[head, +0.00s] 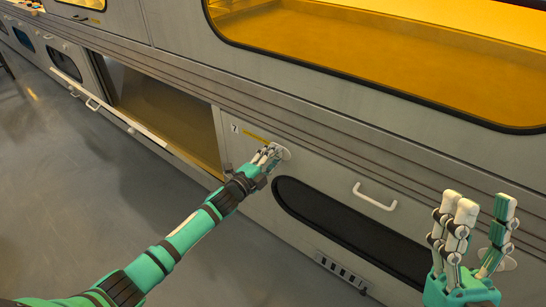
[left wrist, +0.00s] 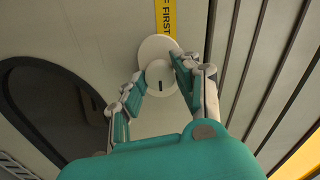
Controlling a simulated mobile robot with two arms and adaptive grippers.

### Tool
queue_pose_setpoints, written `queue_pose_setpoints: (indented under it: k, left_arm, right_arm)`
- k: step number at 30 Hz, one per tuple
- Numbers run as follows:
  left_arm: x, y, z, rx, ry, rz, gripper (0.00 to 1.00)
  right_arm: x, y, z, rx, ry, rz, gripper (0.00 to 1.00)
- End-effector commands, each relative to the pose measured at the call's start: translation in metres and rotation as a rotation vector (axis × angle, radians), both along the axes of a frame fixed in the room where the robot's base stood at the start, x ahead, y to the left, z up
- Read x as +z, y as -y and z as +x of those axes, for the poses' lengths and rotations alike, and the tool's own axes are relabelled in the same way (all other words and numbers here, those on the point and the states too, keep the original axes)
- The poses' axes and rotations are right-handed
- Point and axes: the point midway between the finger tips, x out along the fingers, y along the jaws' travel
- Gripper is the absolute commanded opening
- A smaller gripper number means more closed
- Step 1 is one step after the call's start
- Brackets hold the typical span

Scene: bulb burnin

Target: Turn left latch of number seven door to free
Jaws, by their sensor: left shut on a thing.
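The number seven door (head: 330,180) is a grey panel with a "7" label, a dark oval window and a white bar handle (head: 375,197). Its left latch (head: 284,152) is a pale round disc near the upper left corner. My right gripper (head: 480,208) is open and empty, fingers up, at the right.
A yellow label strip (left wrist: 166,18) reading "FIRST" sits by the latch. Left of the door is an open bay (head: 165,110) with a lowered flap (head: 125,120). Amber-lit windows (head: 390,50) run above. A small vent (head: 340,270) is below. The grey floor (head: 60,180) is clear.

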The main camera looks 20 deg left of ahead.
Motion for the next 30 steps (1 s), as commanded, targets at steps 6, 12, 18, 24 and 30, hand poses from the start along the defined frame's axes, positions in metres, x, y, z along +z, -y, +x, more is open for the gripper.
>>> queue_pose_setpoints:
  k: [6, 12, 18, 24, 30]
  left_arm:
    - [-0.0002, 0.0003, -0.0001, -0.001, 0.005, 0.013, 0.00]
    - [-0.0003, 0.0004, -0.0001, -0.001, 0.005, 0.014, 0.00]
    - [-0.0003, 0.0004, -0.0001, -0.001, 0.004, 0.013, 0.49]
    - [-0.0002, 0.0002, -0.0001, 0.000, 0.004, 0.011, 0.54]
    - [-0.0016, -0.0024, -0.0059, 0.001, 0.002, 0.012, 0.54]
  right_arm:
    - [-0.0002, -0.0001, 0.0007, -0.001, -0.005, -0.002, 0.40]
    - [0.0000, -0.0001, 0.0007, -0.001, -0.004, -0.002, 0.40]
    - [0.0000, -0.0001, 0.0006, -0.001, -0.004, -0.002, 0.40]
    - [0.0000, -0.0001, 0.0006, -0.001, -0.004, -0.002, 0.40]
    - [-0.0015, -0.0001, 0.0014, -0.001, -0.008, -0.003, 0.40]
